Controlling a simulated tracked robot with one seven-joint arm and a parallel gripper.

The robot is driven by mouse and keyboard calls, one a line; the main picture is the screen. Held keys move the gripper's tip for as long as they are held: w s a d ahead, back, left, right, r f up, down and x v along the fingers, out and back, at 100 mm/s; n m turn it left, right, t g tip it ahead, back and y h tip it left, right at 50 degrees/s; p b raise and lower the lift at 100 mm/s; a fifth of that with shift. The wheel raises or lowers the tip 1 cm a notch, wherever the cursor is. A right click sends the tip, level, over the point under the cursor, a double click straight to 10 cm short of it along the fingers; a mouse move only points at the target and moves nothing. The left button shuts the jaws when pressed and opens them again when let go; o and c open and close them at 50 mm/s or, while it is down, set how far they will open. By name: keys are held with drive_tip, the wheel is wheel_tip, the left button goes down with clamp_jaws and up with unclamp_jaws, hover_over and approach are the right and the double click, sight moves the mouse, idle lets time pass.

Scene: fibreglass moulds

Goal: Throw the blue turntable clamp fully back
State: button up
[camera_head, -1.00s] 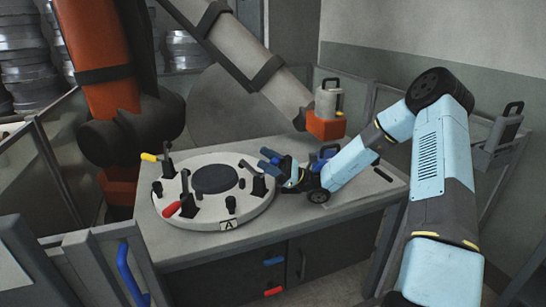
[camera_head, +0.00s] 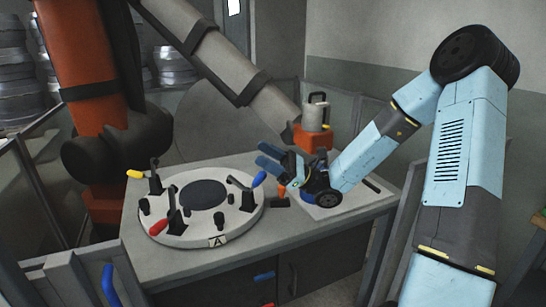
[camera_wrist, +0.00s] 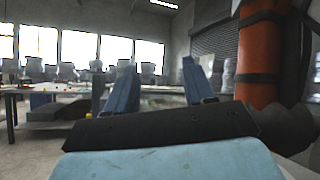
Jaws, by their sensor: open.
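The turntable (camera_head: 228,222) is a round white disc with a dark centre on the bench. The blue clamp (camera_head: 259,179) is at its right rim, with its blue-tipped handle slanting up and to the right from a black base. My gripper (camera_head: 266,156) is open and empty, behind and slightly above the blue handle in the picture, and appears apart from it. In the wrist view my two blue fingers (camera_wrist: 160,92) stand wide apart with nothing between them; the clamp is not in that view.
A yellow-handled clamp (camera_head: 135,174) and a red-handled clamp (camera_head: 158,227) stand on the turntable's left side. A large orange and grey robot arm (camera_head: 205,60) reaches over behind the bench (camera_head: 290,231). An orange and white unit with a handle (camera_head: 314,125) is behind my gripper.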

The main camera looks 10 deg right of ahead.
drive_tip(key=s, duration=0.1)
drive_tip(key=s+r, duration=0.1)
drive_tip(key=s+d, duration=0.1)
drive_tip(key=shift+s+r, duration=0.35)
drive_tip(key=shift+r, duration=0.05)
drive_tip(key=shift+c, duration=0.4)
